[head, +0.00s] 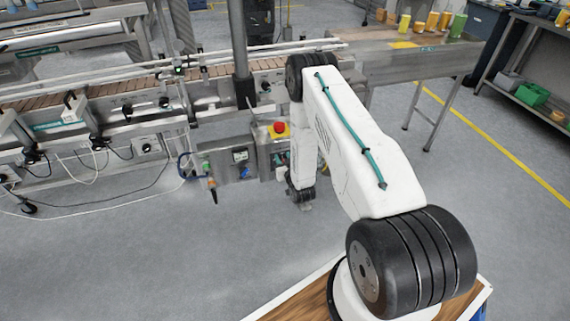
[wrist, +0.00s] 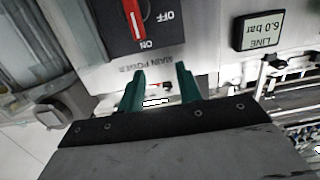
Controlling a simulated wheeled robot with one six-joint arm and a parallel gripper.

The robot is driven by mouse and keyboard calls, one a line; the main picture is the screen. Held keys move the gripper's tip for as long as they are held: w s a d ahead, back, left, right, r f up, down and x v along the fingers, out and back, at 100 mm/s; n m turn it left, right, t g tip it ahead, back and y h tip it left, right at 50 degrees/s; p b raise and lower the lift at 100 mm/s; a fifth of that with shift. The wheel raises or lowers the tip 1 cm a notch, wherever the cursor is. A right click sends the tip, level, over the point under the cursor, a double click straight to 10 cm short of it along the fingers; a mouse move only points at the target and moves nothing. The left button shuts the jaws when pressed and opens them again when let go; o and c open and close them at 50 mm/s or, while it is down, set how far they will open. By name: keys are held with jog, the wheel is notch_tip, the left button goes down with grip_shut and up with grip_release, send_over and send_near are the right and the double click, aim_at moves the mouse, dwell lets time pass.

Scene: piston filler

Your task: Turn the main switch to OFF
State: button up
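The main switch (wrist: 134,20) shows at the top of the wrist view, cut off by the frame edge. It has a red handle on a black plate, and the panel appears upside down. The handle's visible end points toward the ON mark; the OFF mark lies to its right. A MAIN POWER label sits below the plate. My gripper (wrist: 161,78) has two green fingers, spread apart with nothing held between them, below the switch in the picture and apart from the handle. In the head view my arm hides the gripper's fingers, and I cannot make out the switch.
A pressure display (wrist: 258,31) reading 6.0 bar is right of the switch. In the head view, a red emergency button (head: 279,127) on yellow sits above the control boxes (head: 231,158), beside my arm. A conveyor (head: 110,90) runs behind. The floor in front is clear.

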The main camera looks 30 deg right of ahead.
jog(key=s+f+t, duration=0.1)
jog(key=s+f, duration=0.4)
jog(key=f, duration=0.1)
jog(key=x, duration=0.7)
jog(key=shift+d+r+h, duration=0.15)
jog(key=shift+r+h, duration=0.25)
jog(key=shift+w, duration=0.1)
grip_shut()
